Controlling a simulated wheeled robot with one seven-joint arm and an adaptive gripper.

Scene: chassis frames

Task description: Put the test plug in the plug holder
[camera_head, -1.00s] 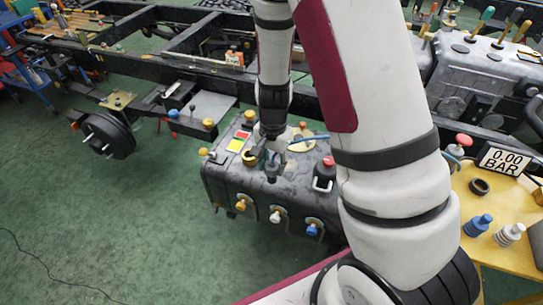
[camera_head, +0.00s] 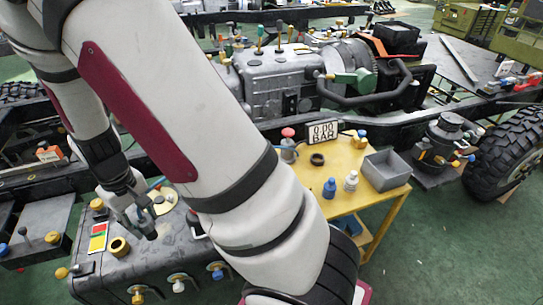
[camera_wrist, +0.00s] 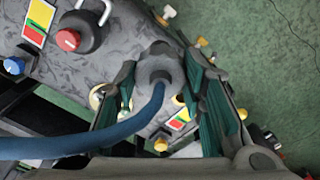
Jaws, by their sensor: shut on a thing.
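My gripper (camera_head: 142,218) is shut on the test plug, over the dark tank. The test plug (camera_wrist: 160,72) is a grey round body with a blue hose, between the green-lined fingers in the wrist view.
The tank (camera_head: 160,262) carries coloured valves and a yellow fitting (camera_head: 118,247). Chassis rails run behind.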

